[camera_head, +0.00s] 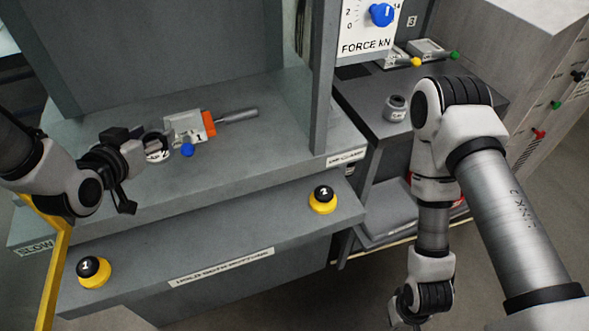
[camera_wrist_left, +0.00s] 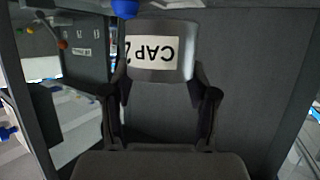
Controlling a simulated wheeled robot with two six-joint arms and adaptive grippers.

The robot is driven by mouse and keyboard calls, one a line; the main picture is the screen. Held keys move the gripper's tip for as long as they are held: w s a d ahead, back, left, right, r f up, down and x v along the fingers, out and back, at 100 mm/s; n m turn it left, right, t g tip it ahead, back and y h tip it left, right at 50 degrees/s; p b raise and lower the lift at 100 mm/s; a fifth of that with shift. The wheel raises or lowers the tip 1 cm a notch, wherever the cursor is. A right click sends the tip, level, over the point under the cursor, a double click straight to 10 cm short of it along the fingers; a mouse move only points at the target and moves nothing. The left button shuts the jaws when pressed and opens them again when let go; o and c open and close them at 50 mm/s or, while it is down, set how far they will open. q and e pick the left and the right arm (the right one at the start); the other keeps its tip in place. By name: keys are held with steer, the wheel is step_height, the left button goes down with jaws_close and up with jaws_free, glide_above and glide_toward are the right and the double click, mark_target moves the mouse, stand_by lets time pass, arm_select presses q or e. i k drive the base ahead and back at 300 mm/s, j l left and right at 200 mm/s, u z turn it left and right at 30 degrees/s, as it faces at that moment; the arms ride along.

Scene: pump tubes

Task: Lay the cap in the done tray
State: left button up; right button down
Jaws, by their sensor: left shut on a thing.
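My left gripper (camera_head: 152,150) is over the left part of the grey bench in the head view. It is shut on a grey cap (camera_head: 157,156) with a white label. In the left wrist view the cap (camera_wrist_left: 162,50) sits between the two fingertips, its label reading CAP 2 upside down. Two small trays, one with a yellow knob (camera_head: 400,58) and one with a green knob (camera_head: 432,48), stand on the dark side table at the back right. I cannot read which is the done tray. My right gripper is out of view below the right wrist.
A fixture with an orange block (camera_head: 209,123), a metal handle and a blue knob (camera_head: 187,150) lies beside the held cap. Another grey cap (camera_head: 395,108) stands on the side table. A grey upright (camera_head: 322,80) separates the bench from that table. Yellow-based buttons (camera_head: 322,198) line the front ledge.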

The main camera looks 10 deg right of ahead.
mark_target(390, 216)
steer(key=l+u, duration=0.15)
steer(key=l, duration=0.8)
steer(key=l+u, duration=0.15)
steer(key=l, duration=0.85)
steer(key=i+l+u, duration=0.15)
steer(key=l, duration=0.8)
steer(key=l+u, duration=0.15)
steer(key=l, duration=0.8)
